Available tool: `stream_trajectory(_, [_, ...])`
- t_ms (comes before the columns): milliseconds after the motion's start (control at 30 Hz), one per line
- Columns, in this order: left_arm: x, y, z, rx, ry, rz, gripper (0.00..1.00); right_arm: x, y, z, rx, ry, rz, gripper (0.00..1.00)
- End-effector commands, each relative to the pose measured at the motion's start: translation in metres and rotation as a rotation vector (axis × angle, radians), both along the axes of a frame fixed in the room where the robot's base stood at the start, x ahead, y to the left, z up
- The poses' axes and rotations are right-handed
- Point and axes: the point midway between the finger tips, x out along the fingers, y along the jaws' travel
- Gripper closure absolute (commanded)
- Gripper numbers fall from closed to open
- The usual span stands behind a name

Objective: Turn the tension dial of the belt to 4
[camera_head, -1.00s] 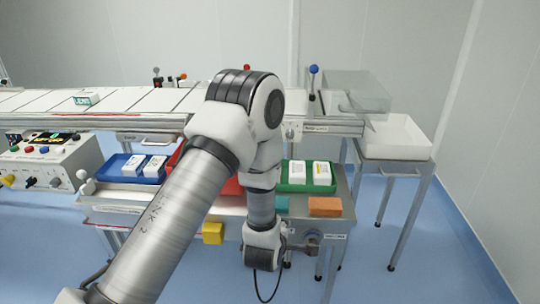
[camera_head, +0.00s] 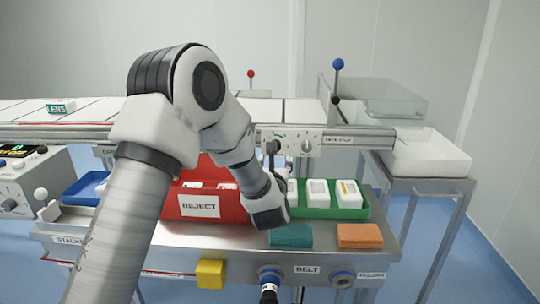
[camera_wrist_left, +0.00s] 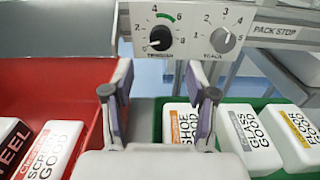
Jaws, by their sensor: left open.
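The tension dial (camera_wrist_left: 161,38) is a black round knob on a white panel in the left wrist view, with a numbered scale and a green arc above it. A small white mark shows on the knob's left side; its exact reading is hard to tell. In the head view the panel (camera_head: 289,134) sits on the belt's front side. My left gripper (camera_wrist_left: 160,92) is open and empty. Its two fingers point at the panel, below and either side of the black knob, apart from it. It also shows in the head view (camera_head: 271,160), partly covering the knob's area. My right gripper is out of view.
A grey dial (camera_wrist_left: 222,40) sits right of the tension dial. Below are a red REJECT bin (camera_head: 225,208) and a green tray (camera_head: 335,212) with white boxes. Teal (camera_head: 291,236) and orange (camera_head: 360,236) blocks lie on the shelf. A blue-topped lever (camera_head: 337,65) stands above the belt.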

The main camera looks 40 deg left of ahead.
Motion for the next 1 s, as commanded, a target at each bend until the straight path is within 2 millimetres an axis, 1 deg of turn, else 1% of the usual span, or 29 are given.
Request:
stream_trajectory(300, [0.048, 0.03, 0.0, 0.001, 0.0, 0.001, 0.43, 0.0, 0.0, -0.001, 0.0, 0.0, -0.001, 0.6])
stream_trajectory(400, [0.058, 0.036, 0.001, 0.002, 0.001, 0.0, 0.43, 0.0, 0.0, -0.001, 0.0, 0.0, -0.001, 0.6])
stream_trajectory(500, [0.062, 0.038, 0.001, 0.003, 0.003, -0.001, 0.43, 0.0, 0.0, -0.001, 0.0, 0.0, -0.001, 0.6])
stream_trajectory(667, [0.062, 0.038, 0.001, 0.003, 0.004, -0.001, 0.43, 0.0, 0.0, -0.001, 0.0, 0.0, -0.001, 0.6])
stream_trajectory(700, [0.062, 0.038, 0.001, 0.003, 0.004, -0.001, 0.5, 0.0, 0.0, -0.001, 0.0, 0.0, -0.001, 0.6])
stream_trajectory(733, [0.062, 0.038, 0.001, 0.003, 0.004, -0.001, 0.6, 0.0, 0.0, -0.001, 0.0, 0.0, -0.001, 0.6])
stream_trajectory(767, [0.062, 0.038, 0.001, 0.003, 0.004, -0.001, 0.71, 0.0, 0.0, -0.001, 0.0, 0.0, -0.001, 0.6])
stream_trajectory(800, [0.062, 0.038, 0.001, 0.003, 0.004, -0.001, 0.85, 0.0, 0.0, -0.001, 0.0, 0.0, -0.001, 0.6])
stream_trajectory(833, [0.062, 0.038, 0.001, 0.002, 0.004, -0.001, 0.96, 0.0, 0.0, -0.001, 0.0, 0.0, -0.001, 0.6])
stream_trajectory(867, [0.062, 0.038, 0.001, 0.002, 0.004, -0.001, 1.0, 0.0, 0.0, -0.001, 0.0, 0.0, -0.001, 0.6])
stream_trajectory(1000, [0.062, 0.038, 0.001, 0.004, 0.003, -0.001, 1.0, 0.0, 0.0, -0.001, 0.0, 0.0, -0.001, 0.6])
